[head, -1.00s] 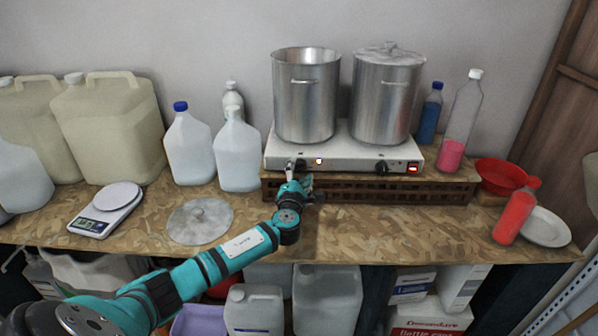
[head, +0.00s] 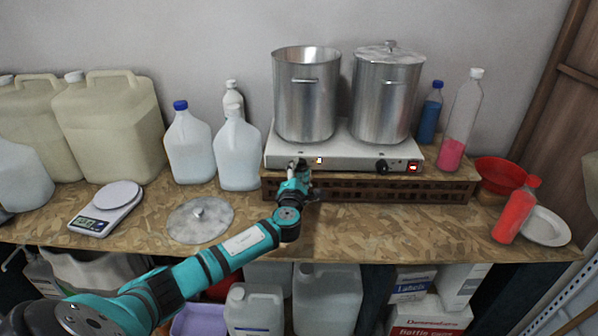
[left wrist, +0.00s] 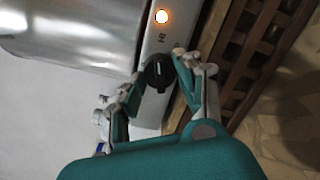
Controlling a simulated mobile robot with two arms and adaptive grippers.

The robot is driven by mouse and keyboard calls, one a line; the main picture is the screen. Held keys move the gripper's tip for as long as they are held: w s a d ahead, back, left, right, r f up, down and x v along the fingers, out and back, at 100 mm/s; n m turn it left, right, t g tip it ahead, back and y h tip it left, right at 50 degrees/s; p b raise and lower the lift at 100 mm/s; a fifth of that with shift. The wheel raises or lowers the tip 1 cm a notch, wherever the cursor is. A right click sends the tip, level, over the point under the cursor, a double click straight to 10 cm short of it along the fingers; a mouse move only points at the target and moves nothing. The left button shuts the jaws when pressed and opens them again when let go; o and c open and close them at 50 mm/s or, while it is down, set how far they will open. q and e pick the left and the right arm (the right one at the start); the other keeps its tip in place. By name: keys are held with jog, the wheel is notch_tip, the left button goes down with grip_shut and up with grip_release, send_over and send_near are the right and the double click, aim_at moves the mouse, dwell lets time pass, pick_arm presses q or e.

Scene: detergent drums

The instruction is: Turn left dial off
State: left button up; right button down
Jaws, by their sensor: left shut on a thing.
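A white two-burner hot plate (head: 343,154) stands on a brown slatted crate. Its left dial (left wrist: 158,73) is black and sits between the fingers of my left gripper (left wrist: 152,84), which is shut on it. In the head view my left gripper (head: 300,168) is at the left front of the hot plate and hides most of that dial. An orange light (head: 319,160) glows beside the left dial; it is bright in the left wrist view (left wrist: 161,16). The right dial (head: 382,166) is black and free, with a lit red switch (head: 413,167) beside it. My right gripper is not in view.
An open steel pot (head: 306,97) and a lidded one (head: 386,95) stand on the hot plate. White jugs (head: 238,152) are to the left, bottles (head: 461,120) to the right. A loose lid (head: 200,219) lies on the table. The front middle of the table is clear.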

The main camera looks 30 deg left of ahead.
pick_arm(q)
jog(key=shift+f+n, duration=0.1)
jog(key=shift+n, duration=0.2)
jog(key=n+b, duration=0.2)
jog(key=n, duration=0.1)
jog(key=shift+f, duration=0.15)
jog(key=n+b, duration=0.2)
jog(key=n, duration=0.1)
jog(key=shift+d+f+n+y, duration=0.1)
jog(key=shift+n+y, duration=0.2)
jog(key=shift+n, duration=0.1)
jog(key=n+b, duration=0.2)
jog(key=n, duration=0.1)
jog(key=shift+n+t+y, duration=0.3)
jog(key=shift+n, duration=0.1)
jog(key=shift+w+d+n+b, duration=0.1)
jog(key=shift+n+b, duration=0.8)
jog(key=shift+n, duration=0.7)
jog(key=o, duration=1.2)
jog(key=shift+c, duration=0.2)
jog(key=shift+r, duration=0.2)
jog(key=v, duration=1.2)
